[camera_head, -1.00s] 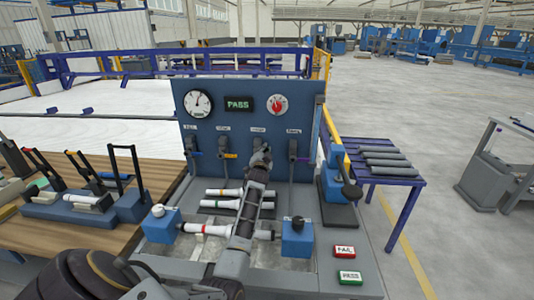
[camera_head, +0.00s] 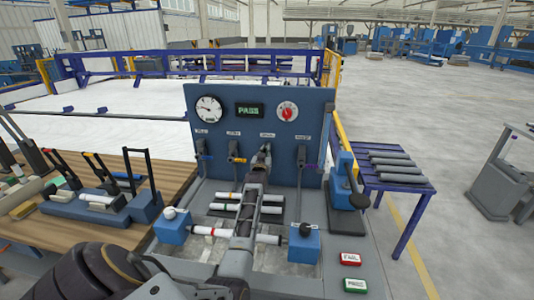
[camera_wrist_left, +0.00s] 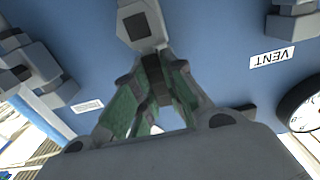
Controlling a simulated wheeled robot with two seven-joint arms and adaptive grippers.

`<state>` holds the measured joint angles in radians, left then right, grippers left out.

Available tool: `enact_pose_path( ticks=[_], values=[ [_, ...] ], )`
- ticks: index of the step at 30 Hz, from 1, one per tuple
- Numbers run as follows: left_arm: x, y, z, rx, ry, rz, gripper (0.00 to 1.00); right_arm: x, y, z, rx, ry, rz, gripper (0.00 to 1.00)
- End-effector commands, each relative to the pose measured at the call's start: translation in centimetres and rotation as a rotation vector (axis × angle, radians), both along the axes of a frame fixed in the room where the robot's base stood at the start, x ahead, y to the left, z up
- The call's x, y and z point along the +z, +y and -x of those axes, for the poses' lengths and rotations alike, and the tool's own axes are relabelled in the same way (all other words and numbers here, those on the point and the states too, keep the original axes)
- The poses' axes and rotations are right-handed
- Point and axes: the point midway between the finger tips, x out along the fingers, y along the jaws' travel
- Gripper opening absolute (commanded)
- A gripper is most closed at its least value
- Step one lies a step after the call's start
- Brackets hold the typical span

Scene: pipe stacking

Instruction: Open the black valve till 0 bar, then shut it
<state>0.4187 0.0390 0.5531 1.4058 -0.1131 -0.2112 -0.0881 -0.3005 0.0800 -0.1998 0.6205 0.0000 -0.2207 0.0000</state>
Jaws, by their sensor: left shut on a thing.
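The blue panel (camera_head: 260,120) carries a row of valves under a white gauge (camera_head: 209,109). In the head view, my left gripper (camera_head: 263,156) is at the third valve from the left and covers most of it. In the left wrist view, its green-padded fingers (camera_wrist_left: 155,92) are shut on a dark handle (camera_wrist_left: 156,78) below a grey valve body (camera_wrist_left: 140,25); I take this for the black valve. The gauge needle points left; its numbers are too small to read. A VENT label (camera_wrist_left: 272,58) shows upside down in the wrist view. My right gripper is not in view.
White pipes (camera_head: 206,232) lie on the bench below my arm. Red (camera_head: 350,258) and green (camera_head: 355,285) buttons sit front right. A purple table (camera_head: 408,188) with dark bars stands right.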

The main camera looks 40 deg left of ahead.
Motion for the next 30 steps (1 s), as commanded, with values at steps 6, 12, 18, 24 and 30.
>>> enact_pose_path(
  ticks=[6,12,18,24,30],
  values=[
    [-0.3,0.1,0.1,-0.001,-0.012,0.03,0.0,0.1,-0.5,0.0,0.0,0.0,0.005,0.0],
    [-0.3,0.1,0.1,-0.001,-0.014,0.032,0.0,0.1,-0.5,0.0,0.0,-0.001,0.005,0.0],
    [-0.3,0.1,0.1,-0.001,-0.014,0.032,0.23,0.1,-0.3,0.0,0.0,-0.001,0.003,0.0],
    [-0.2,0.1,0.1,0.0,-0.014,0.028,0.35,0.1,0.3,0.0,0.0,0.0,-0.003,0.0],
    [-0.1,0.1,0.1,0.0,-0.015,0.026,0.35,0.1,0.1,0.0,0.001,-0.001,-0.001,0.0]
  ],
)
